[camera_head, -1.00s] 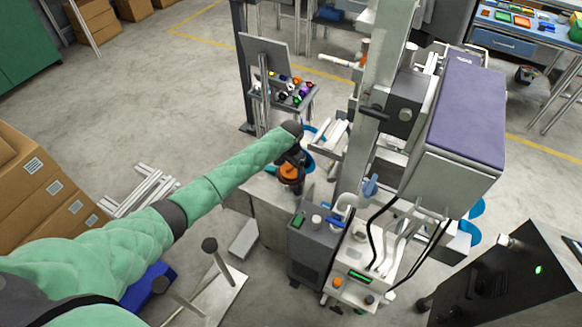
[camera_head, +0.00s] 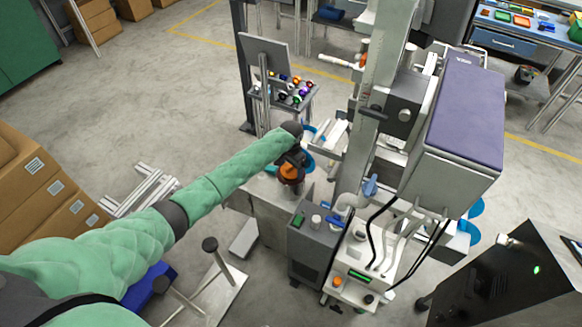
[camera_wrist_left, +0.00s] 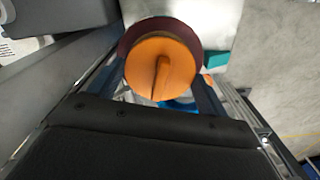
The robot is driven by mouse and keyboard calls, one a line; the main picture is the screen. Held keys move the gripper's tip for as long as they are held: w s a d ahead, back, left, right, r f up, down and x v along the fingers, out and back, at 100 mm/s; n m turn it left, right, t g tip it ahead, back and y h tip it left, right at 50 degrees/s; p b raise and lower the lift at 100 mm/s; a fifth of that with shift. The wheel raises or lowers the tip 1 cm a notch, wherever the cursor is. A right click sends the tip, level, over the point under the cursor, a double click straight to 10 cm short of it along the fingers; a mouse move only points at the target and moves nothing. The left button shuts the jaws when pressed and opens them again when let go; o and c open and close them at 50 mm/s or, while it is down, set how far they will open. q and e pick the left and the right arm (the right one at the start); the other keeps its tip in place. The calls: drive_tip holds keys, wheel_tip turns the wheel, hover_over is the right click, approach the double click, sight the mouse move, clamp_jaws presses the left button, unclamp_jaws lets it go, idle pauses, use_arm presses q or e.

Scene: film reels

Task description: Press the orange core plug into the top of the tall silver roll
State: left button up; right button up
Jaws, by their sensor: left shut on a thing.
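The orange core plug (camera_head: 290,174) is at the end of my left arm in the head view, just below my left gripper (camera_head: 292,160). In the left wrist view the plug (camera_wrist_left: 150,60) is a round orange disc with a raised ridge across its middle. My left gripper is shut on it, though the finger contact is partly hidden. A dark maroon ring (camera_wrist_left: 188,50) shows around the plug's edge. I cannot make out the tall silver roll clearly, nor whether the plug touches it; the arm and plug cover that spot. My right gripper is not in view.
A grey control box (camera_head: 310,245) and a machine with a purple-topped housing (camera_head: 465,105) stand close on the right. A small rack of coloured parts (camera_head: 288,92) stands behind. Cardboard boxes (camera_head: 40,190) are at left. Open floor lies at the upper left.

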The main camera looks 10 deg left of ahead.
sight(291, 167)
use_arm(q)
drive_tip(key=shift+f+b, duration=0.35)
drive_tip(key=shift+f, duration=0.45)
drive_tip(key=o, duration=0.7)
drive_tip(key=shift+r, duration=0.1)
drive_tip(key=shift+r+p, duration=2.65)
drive_tip(key=shift+r, duration=2.8)
